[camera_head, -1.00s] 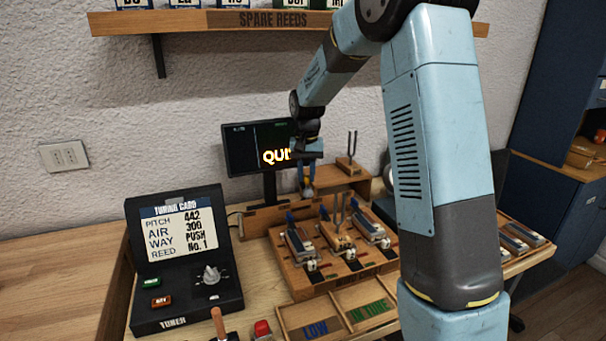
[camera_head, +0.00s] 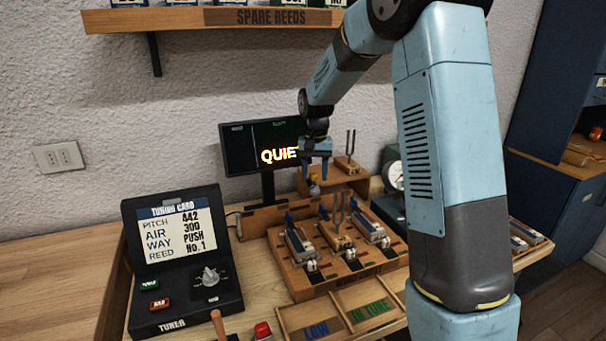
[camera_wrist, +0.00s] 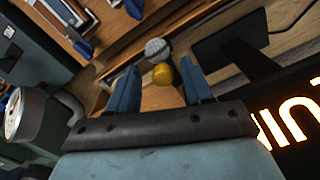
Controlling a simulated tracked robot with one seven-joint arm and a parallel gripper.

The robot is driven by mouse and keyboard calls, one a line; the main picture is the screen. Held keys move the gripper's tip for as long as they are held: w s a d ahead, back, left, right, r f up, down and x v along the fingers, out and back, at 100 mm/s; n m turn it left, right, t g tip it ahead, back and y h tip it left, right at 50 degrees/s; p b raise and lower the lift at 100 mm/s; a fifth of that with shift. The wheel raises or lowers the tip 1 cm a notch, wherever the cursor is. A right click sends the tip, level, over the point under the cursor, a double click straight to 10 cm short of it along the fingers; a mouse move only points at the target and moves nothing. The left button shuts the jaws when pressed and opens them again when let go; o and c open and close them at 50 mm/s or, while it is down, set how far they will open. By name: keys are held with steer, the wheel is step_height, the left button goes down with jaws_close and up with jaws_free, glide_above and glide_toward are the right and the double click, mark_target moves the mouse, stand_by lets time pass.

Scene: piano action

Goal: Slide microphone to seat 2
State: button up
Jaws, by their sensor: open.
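The microphone (camera_head: 313,186) is a small upright piece with a yellow part and a grey mesh ball, behind the wooden reed block (camera_head: 325,279) in the head view. In the wrist view its silver ball (camera_wrist: 157,47) and yellow part (camera_wrist: 163,74) show between and beyond the fingers. My gripper (camera_head: 317,174) is open and empty, just above the microphone; the fingers also show in the wrist view (camera_wrist: 160,85). The block has three seats with metal reed pieces; a tuning fork stands near the middle one. I cannot read any seat numbers.
A monitor (camera_head: 240,155) reading "QUIET" stands close at the left of my gripper. Another tuning fork (camera_head: 350,145) stands on a wooden box behind. A round gauge (camera_head: 396,176) is to the right. The tuner (camera_head: 185,260) stands front left, with LOW and green-labelled trays (camera_head: 340,312) in front.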

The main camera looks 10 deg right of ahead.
steer(key=shift+a, duration=0.1)
steer(key=shift+r, duration=0.1)
steer(key=shift+w+r, duration=0.1)
steer(key=shift+r, duration=0.15)
step_height(320, 180, up, 11)
steer(key=shift+r, duration=0.15)
steer(key=shift+a, duration=0.1)
stand_by(0.4)
